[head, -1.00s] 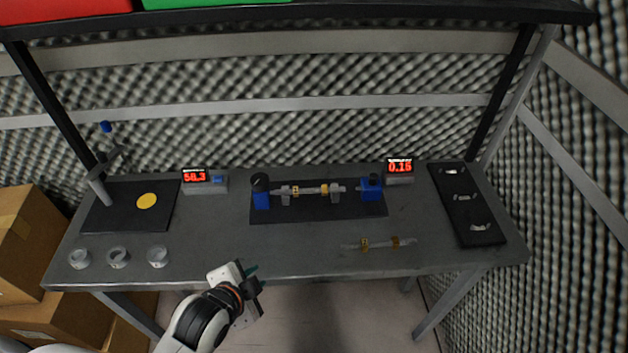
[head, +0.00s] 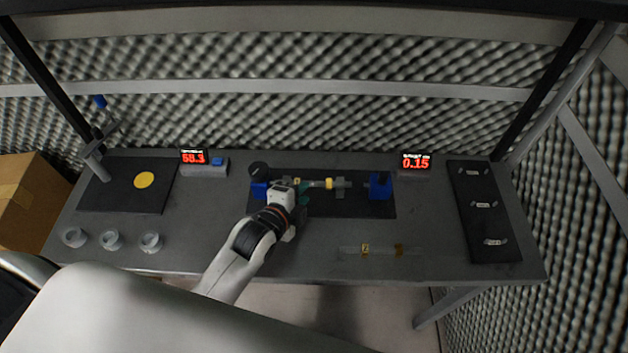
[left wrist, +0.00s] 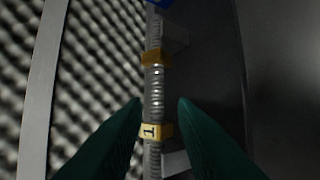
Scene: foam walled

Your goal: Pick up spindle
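A grey ribbed spindle (head: 316,184) with yellow and orange bands lies level across supports on the black mat (head: 350,208), between two blue blocks. In the left wrist view the spindle (left wrist: 154,95) runs lengthwise, with a yellow band marked 1 low in the picture and an orange band above. My left gripper (head: 303,192) is over the left part of the spindle and covers some of it. Its green fingers (left wrist: 158,101) are apart, with the spindle showing between them; I see no grip. A second banded rod (head: 382,250) lies on the table at front right. My right gripper is not in view.
Blue blocks (head: 380,187) stand at the mat's ends. Two red-digit displays (head: 416,163) stand behind. A black board (head: 483,230) lies at right.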

